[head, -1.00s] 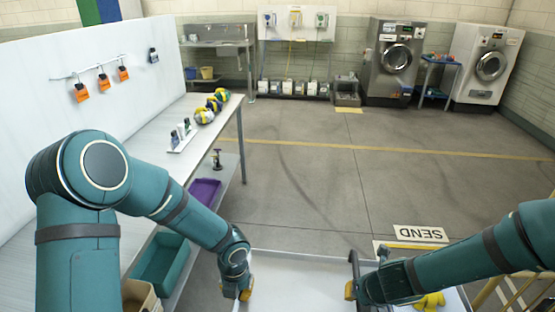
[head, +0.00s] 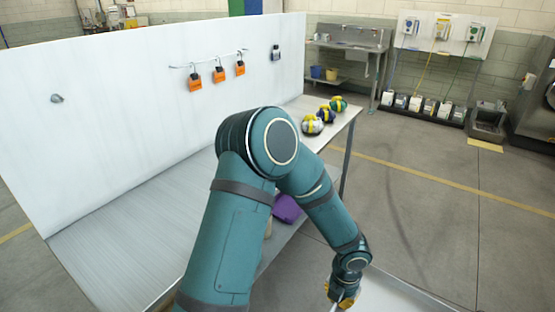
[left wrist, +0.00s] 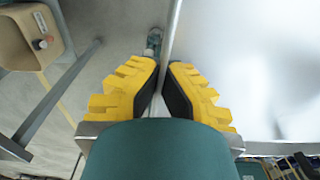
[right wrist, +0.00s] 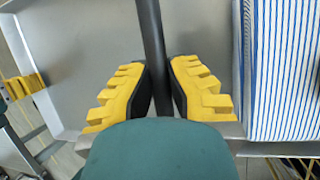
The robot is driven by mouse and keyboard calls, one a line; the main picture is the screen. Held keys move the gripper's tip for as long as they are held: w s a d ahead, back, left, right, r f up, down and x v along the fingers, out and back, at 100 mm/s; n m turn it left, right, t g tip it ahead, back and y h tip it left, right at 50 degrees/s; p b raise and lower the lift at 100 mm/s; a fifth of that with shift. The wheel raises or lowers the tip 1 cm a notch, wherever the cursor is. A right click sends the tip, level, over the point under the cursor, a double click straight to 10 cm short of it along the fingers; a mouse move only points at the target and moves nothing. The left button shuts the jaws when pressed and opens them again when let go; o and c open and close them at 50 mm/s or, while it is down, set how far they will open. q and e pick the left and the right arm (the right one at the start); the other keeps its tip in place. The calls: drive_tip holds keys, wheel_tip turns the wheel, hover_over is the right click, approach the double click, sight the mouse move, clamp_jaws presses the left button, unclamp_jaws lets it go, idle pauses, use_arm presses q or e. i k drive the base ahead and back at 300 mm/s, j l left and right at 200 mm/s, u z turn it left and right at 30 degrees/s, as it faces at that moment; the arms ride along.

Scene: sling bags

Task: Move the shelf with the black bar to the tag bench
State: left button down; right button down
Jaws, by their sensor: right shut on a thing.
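The black bar (right wrist: 152,30) runs between the fingers of my right gripper (right wrist: 158,75), which is shut on it in the right wrist view. The pale flat shelf (head: 395,298) shows only partly at the bottom right of the head view. Its smooth surface also fills the right of the left wrist view (left wrist: 240,70). My left gripper (left wrist: 163,75) has its fingertips close together at the shelf's edge; whether they grip it is unclear. It also shows in the head view (head: 343,294). The bench (head: 125,225) below orange tags (head: 217,72) is at the left, partly behind my left arm.
A blue-striped cloth (right wrist: 285,70) lies beside the bar. A sink (head: 350,45) and white board (head: 440,35) stand at the back. Open floor (head: 430,200) lies right of the bench.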

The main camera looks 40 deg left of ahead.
sight(172, 223)
drive_tip(key=i+z, duration=0.3)
drive_tip(key=i, duration=0.35)
drive_tip(key=i+z, duration=0.3)
drive_tip(key=i, duration=0.35)
drive_tip(key=i+u, duration=0.35)
drive_tip(key=u, duration=2.9)
drive_tip(key=i+j+u, duration=0.1)
drive_tip(key=u, duration=0.45)
